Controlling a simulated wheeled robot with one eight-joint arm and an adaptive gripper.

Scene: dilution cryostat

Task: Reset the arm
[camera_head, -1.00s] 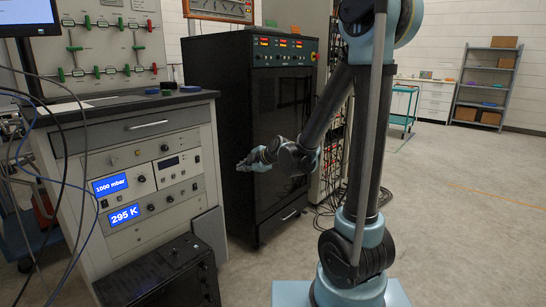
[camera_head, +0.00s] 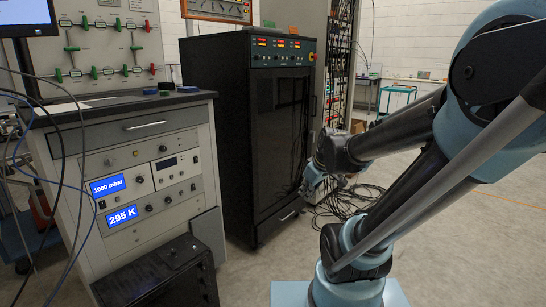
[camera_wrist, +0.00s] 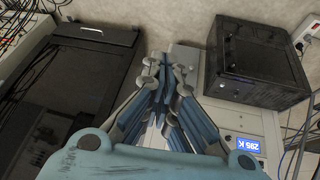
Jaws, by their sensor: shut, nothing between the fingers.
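My arm folds down in front of the black cabinet in the head camera view. My gripper (camera_head: 309,186) is there at the cabinet's lower right side, small and partly hidden by my wrist. In the wrist view my gripper (camera_wrist: 163,72) points away from the camera, with its fingers together and nothing between them. It appears clear of the furniture around it.
The black cabinet (camera_head: 278,140) stands behind my arm. The grey bench (camera_head: 75,150) with display panels is at the left, with a black box (camera_head: 160,275) at its foot. Cables (camera_head: 345,203) lie on the floor by the cabinet. Open floor lies at right.

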